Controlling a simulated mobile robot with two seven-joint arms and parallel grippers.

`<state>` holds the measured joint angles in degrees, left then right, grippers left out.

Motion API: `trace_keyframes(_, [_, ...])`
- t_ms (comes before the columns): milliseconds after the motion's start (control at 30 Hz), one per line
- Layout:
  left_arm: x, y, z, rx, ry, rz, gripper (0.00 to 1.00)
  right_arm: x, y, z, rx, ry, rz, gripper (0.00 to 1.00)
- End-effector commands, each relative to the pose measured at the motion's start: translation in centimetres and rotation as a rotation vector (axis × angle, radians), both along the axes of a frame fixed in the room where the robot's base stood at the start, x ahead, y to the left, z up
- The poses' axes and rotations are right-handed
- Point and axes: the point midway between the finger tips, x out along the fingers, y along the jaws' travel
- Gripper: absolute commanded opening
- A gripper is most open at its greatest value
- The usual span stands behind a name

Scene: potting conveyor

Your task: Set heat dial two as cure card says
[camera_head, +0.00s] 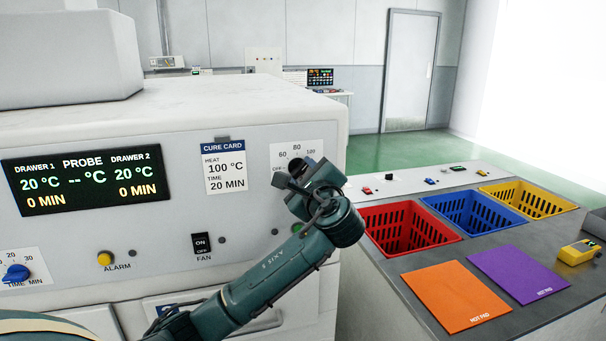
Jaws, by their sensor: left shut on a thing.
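The cure card (225,166) on the oven's front reads heat 100 °C and time 20 min. To its right is a heat dial's scale plate (297,150), marked OFF, 60, 80 and 100. My left gripper (298,168) is at this plate, shut on the dial's knob. The gripper hides the knob, so its pointer's setting cannot be told. The display (87,179) shows drawer 1 at 20 °C and drawer 2 at 20 °C, both 0 min. My right gripper is not in view.
A blue time dial (17,273), a yellow alarm button (104,258) and a fan switch (201,244) are on the same panel. At right, a bench holds red (372,222), blue (452,207) and yellow (512,190) crates, plus orange (455,296) and purple (520,274) hot pads.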

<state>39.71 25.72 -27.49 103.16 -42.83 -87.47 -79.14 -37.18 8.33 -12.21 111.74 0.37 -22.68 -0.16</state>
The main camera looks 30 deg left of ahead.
Motion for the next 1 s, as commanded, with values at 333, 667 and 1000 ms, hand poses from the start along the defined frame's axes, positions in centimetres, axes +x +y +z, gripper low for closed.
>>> trace_keyframes(333, [0.0,-0.1,-0.2,-0.003,0.004,-0.001,0.44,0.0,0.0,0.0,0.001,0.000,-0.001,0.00])
trace_keyframes(667, [0.0,0.0,-0.1,-0.002,0.000,0.000,0.60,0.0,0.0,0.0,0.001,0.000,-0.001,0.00])
trace_keyframes(1000, [-1.7,-2.1,-0.3,-0.004,-0.002,-0.005,0.60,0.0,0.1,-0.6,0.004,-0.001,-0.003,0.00])
